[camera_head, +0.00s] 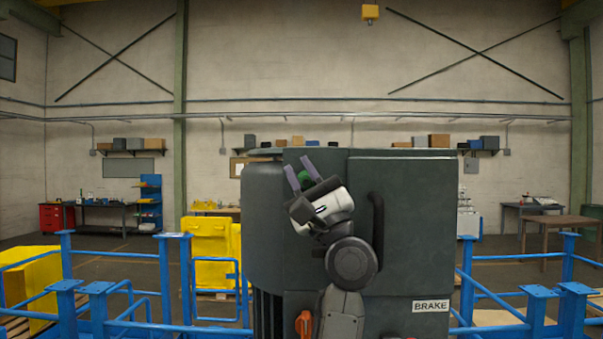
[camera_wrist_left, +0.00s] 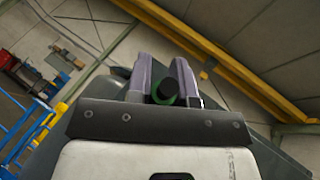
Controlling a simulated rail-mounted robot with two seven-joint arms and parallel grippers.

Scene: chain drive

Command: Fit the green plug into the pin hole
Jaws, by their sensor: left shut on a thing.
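The green plug (camera_head: 304,177) is between the two fingers of my left gripper (camera_head: 301,167), in front of the dark grey machine housing (camera_head: 325,245). In the left wrist view the plug (camera_wrist_left: 165,98) shows a dark round end with a green rim, low between the grey-purple fingers of the left gripper (camera_wrist_left: 162,68). The gripper is shut on the plug, with its fingers pointing up and a little left in the head view. I cannot make out the pin hole in either view. My right gripper is not in view.
The housing carries a dark handle (camera_head: 377,235) and a BRAKE label (camera_head: 430,306). Blue railings (camera_head: 170,285) stand on both sides, with a yellow machine (camera_head: 211,250) behind the left one. The space above the housing looks open.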

